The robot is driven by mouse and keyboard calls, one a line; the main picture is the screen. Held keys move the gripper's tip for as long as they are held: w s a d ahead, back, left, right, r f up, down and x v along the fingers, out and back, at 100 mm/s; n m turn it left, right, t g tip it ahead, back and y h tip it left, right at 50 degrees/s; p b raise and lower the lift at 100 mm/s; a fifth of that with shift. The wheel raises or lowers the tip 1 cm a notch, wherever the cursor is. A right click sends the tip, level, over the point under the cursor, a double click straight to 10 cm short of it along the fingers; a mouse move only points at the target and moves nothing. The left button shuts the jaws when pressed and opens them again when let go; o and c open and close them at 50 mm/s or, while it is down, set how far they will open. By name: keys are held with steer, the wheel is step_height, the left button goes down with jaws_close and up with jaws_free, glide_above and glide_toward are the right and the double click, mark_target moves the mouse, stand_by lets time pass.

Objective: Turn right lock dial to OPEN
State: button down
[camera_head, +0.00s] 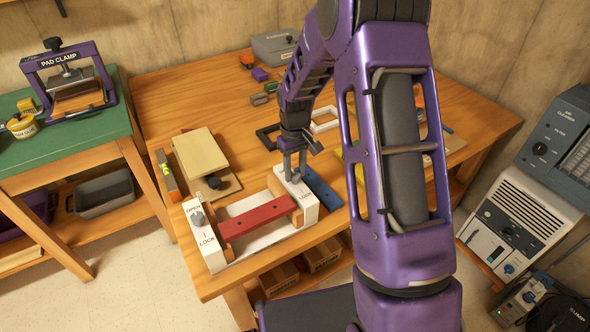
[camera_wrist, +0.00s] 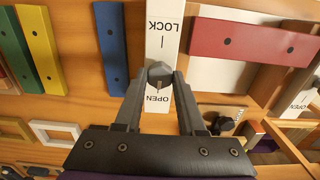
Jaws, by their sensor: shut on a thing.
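The right lock dial (camera_wrist: 160,74) is a dark grey knob on a white end block, between the words LOCK and OPEN. My gripper (camera_wrist: 155,80) is shut on this dial from above, one finger on each side. In the head view my gripper (camera_head: 293,170) stands over the right white block (camera_head: 309,207) of the fixture and hides most of the dial. I cannot tell which word the dial points to. The left lock dial (camera_head: 198,218) sits on the left white block, which also reads OPEN and LOCK. A red bar (camera_head: 257,218) spans between the blocks.
A blue bar (camera_head: 323,188) lies close to the right block. A board with a tan block (camera_head: 201,153) stands behind the fixture. Black (camera_head: 268,136) and white (camera_head: 323,120) frames lie farther back. A pad clamp (camera_head: 72,80) stands on the green bench at left.

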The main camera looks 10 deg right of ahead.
mark_target(295, 174)
stand_by(0.3)
steer(key=c, duration=0.5)
jaws_free()
step_height(295, 174, up, 18)
steer(key=p, duration=0.1)
steer(key=shift+f+p, duration=0.25)
steer(key=shift+p, duration=0.05)
steer(key=shift+f, duration=0.1)
